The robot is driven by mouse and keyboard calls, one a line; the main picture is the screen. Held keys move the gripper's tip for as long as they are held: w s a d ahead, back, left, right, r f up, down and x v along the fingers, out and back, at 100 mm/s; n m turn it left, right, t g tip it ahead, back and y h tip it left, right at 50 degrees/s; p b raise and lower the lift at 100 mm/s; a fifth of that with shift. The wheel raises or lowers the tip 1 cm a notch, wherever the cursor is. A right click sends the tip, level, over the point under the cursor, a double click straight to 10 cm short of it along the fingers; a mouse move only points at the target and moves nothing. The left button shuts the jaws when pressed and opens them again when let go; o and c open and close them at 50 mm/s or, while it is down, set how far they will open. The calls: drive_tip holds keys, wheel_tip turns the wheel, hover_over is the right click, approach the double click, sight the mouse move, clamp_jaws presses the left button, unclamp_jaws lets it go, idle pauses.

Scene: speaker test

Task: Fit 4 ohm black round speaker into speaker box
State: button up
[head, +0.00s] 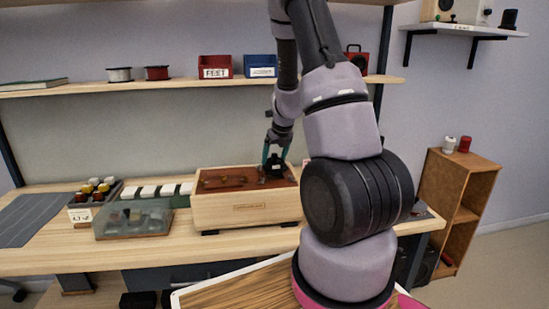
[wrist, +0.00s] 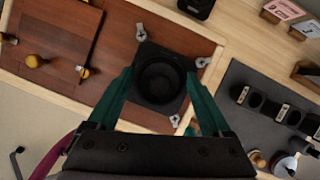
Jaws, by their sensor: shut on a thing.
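The speaker box (head: 248,210) is a light wooden case with a dark red-brown top panel, standing on the workbench. My gripper (head: 275,158) is over the right part of its top. In the wrist view my gripper (wrist: 158,88) has its green fingers on both sides of a black speaker (wrist: 160,82) with a round cone and a squarish frame, and it is shut on it. The speaker is over the red-brown panel (wrist: 190,45), with several metal clips (wrist: 140,32) around it. Whether it is seated or just above the panel I cannot tell. No ohm label is readable.
A clear-lidded case (head: 133,220) and a tray of small coloured parts (head: 95,192) stand left of the box. In the wrist view a grey mat (wrist: 265,105) with several black speakers lies at the right. A shelf (head: 200,85) with bins runs behind.

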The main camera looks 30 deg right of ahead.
drive_tip(key=shift+f, duration=1.9)
idle(1.6)
drive_tip(key=o, duration=1.6)
drive_tip(key=shift+c, duration=0.2)
drive_tip(key=shift+r, duration=0.1)
drive_tip(key=v, duration=1)
drive_tip(key=shift+s+r, duration=0.2)
drive_tip(key=shift+r, duration=0.05)
drive_tip(key=s+a+r+n+y, duration=0.1)
drive_tip(key=s+a+r+n, duration=0.15)
drive_tip(key=r+n, duration=0.25)
drive_tip(key=s+a+r+n+t+y, duration=0.1)
drive_tip(key=s+a+r+n, duration=0.1)
drive_tip(key=a+r+n, duration=0.25)
drive_tip(key=s+a+r+n+y, duration=0.1)
drive_tip(key=s+a+r+n, duration=0.15)
drive_tip(key=r+n, duration=0.2)
drive_tip(key=s+a+r+n+t, duration=0.1)
drive_tip(key=s+a+r+n, duration=0.2)
drive_tip(key=s+r+n, duration=0.2)
drive_tip(key=s+a+r+n+h, duration=0.1)
drive_tip(key=s+a+r+n, duration=0.2)
drive_tip(key=s+n, duration=0.8)
drive_tip(key=shift+r+n+t, duration=0.4)
drive_tip(key=shift+r+n, duration=0.4)
drive_tip(key=shift+r, duration=0.05)
